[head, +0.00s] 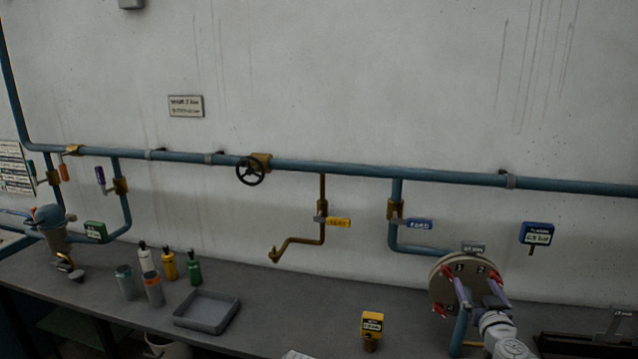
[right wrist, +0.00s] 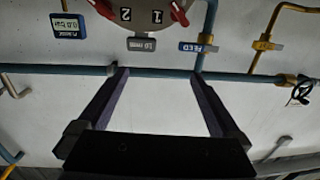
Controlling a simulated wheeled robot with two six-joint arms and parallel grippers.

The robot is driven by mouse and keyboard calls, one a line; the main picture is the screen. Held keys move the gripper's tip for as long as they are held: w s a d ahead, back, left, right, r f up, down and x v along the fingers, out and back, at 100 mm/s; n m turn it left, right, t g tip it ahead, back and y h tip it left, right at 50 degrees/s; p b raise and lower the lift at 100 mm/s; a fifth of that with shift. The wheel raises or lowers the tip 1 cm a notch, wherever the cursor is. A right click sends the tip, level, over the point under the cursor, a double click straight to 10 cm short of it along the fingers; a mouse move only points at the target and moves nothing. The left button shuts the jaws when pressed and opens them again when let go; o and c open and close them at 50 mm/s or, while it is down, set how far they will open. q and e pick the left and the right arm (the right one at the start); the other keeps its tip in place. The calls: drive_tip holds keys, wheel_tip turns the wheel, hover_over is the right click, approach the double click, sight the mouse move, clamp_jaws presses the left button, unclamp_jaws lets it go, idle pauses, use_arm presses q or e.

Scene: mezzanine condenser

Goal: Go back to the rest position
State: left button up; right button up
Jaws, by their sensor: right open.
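My right gripper (head: 480,288) is at the lower right in the head view, in front of a round pale flange (head: 445,268) with red clamps and numbers. In the right wrist view its two dark fingers (right wrist: 158,90) stand wide apart with nothing between them. The flange (right wrist: 148,14) shows there at the top edge, upside down, beyond the fingertips. Contact with the flange cannot be told. My left gripper is in neither view.
A blue pipe (head: 440,176) with a black handwheel (head: 250,171) runs along the wall. On the grey bench are an empty tray (head: 207,312), several bottles (head: 169,265) and a yellow meter (head: 372,325). A blue meter (head: 538,233) is right of the flange. The bench middle is mostly clear.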

drive_tip(key=s+a+f+n+g+y, duration=0.15)
drive_tip(key=a+f+g+y, duration=0.3)
drive_tip(key=a, duration=0.55)
drive_tip(key=s+a+f+n+g+y, duration=0.1)
drive_tip(key=a+f+n+g+y, duration=0.4)
drive_tip(key=a, duration=0.6)
drive_tip(key=s+a+f+m+g+h, duration=0.2)
drive_tip(key=s+f+m+g+h, duration=0.45)
drive_tip(key=s+f, duration=0.7)
drive_tip(key=s+a+r+n+g+h, duration=0.1)
drive_tip(key=s+a+n, duration=0.4)
drive_tip(key=a, duration=0.5)
drive_tip(key=shift+s+a+r+n+g+h, duration=0.15)
drive_tip(key=shift+s+r+n+g+h, duration=0.2)
drive_tip(key=shift+s, duration=0.8)
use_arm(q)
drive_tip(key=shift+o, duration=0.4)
